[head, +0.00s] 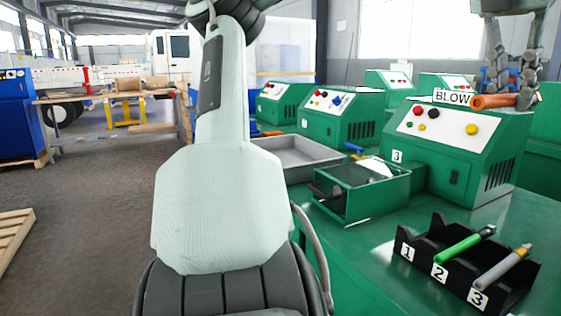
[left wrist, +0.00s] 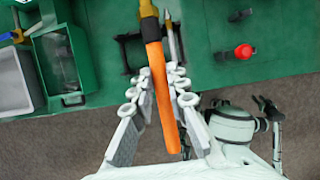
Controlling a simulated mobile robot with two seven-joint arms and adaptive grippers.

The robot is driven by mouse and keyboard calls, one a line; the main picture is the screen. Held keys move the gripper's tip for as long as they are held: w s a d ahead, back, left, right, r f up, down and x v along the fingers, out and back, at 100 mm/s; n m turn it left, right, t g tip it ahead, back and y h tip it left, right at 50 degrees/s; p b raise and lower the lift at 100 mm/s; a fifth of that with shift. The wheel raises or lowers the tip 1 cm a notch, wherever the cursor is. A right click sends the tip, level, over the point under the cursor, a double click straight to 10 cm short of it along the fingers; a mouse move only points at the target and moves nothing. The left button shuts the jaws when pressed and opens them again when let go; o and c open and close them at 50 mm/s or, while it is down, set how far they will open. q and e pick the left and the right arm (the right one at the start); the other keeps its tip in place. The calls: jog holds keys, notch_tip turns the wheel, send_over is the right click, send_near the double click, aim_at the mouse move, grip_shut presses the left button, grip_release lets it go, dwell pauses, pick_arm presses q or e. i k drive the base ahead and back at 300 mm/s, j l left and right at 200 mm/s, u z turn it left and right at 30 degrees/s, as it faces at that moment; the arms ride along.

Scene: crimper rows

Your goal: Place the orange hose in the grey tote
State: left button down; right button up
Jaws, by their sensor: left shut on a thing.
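The orange hose (head: 491,101) is in my left gripper (head: 512,82), at the upper right of the head view. It hangs in the air above the bench, in front of a green machine. In the left wrist view, the hose (left wrist: 160,92) runs lengthwise between the fingers of my left gripper (left wrist: 161,84), which are shut on it. Its yellowish end points to the top. The grey tote (head: 298,152) stands on the bench near the middle of the head view, well left of the hose. It also shows at the left edge of the left wrist view (left wrist: 33,77). My right gripper is not clearly seen.
A black rack (head: 413,245) marked 1, 2, 3 holds a green hose (head: 458,249) and a grey hose (head: 500,269). An open green box (head: 372,205) stands between rack and tote. Several green machines (head: 462,150) line the back. Bare bench surrounds the rack.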

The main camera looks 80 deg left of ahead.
aim_at(283, 161)
jog(key=k+j, duration=0.2)
jog(key=j, duration=0.25)
jog(key=k+j, duration=0.2)
jog(key=j, duration=0.2)
jog(key=k+j, duration=0.2)
jog(key=j, duration=0.25)
jog(key=k+j, duration=0.2)
jog(key=j, duration=0.25)
jog(key=k+j, duration=0.15)
jog(key=j, duration=0.25)
jog(key=k+j, duration=0.2)
jog(key=j, duration=0.25)
jog(key=k+j+u, duration=0.1)
jog(key=j, duration=0.35)
jog(key=k+j, duration=0.3)
jog(key=j, duration=0.15)
